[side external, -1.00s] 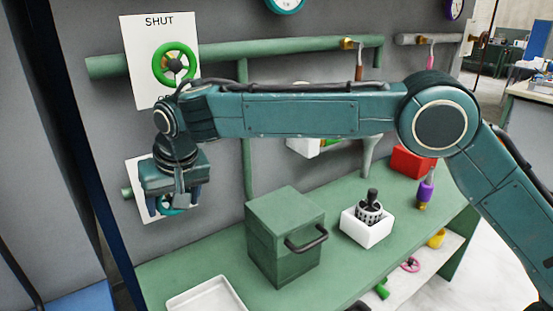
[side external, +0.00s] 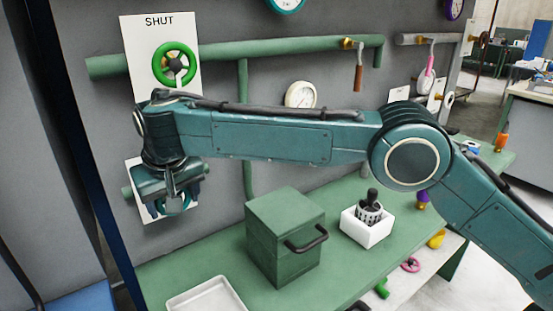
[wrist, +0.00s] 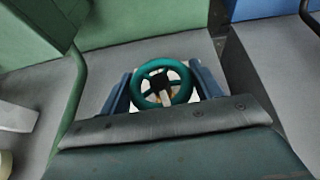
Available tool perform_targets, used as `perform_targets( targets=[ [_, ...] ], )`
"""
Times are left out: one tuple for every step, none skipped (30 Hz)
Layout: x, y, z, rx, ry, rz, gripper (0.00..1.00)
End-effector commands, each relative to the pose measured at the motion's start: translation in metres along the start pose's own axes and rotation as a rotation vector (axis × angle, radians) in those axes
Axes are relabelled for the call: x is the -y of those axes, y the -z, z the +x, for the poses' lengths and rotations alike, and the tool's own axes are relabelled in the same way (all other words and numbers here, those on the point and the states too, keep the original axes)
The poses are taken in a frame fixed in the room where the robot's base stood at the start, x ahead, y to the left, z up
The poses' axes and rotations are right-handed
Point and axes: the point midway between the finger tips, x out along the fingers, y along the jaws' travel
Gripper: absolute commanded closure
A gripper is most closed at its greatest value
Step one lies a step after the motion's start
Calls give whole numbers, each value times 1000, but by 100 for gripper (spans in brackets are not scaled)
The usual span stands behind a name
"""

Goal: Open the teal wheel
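The teal wheel (side external: 178,209) is on the lower white card on the grey wall at the left, largely hidden behind my gripper (side external: 170,197) in the side view. In the wrist view the teal wheel (wrist: 137,86) shows as a full ring with a pale spoke or hub part in its middle. My gripper (wrist: 165,78) is open there, with one blue-grey finger on each side of the wheel. I cannot tell whether the fingers touch the rim.
A green wheel (side external: 160,66) sits above on a card reading SHUT, on a green pipe (side external: 270,47). A green box (side external: 275,240) with a dark handle, a white holder (side external: 366,228) and a white tray (side external: 205,298) stand on the green bench below.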

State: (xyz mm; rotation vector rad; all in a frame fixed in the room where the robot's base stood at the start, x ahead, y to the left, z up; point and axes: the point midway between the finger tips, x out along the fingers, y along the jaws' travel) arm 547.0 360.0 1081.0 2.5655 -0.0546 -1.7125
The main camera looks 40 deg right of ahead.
Motion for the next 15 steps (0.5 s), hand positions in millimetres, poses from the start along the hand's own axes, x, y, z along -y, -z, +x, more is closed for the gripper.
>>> perform_targets(
  targets=[
    [-2, 2, -1, -6, 0, 8, 28],
    [-2, 2, -1, -6, 0, 8, 22],
    [-1, 2, -1, -5, 0, 7, 14],
    [-1, 2, -1, -4, 0, 7, 14],
    [-1, 2, -1, -4, 0, 6, 14],
    [-1, 1, -1, -3, 0, 6, 14],
    [-1, 1, -1, -3, 0, 5, 14],
    [-1, 1, -1, -2, 0, 5, 14],
    [-1, 1, -1, -2, 0, 4, 14],
    [0, 1, -1, -1, 0, 4, 14],
    [0, 0, -1, -1, 0, 4, 14],
    [0, 0, -1, -1, 0, 4, 14],
    [0, 0, -1, -1, 0, 3, 14],
    [0, 0, -1, -1, 0, 3, 14],
    [0, 0, -2, -1, 0, 4, 14]
  ],
)
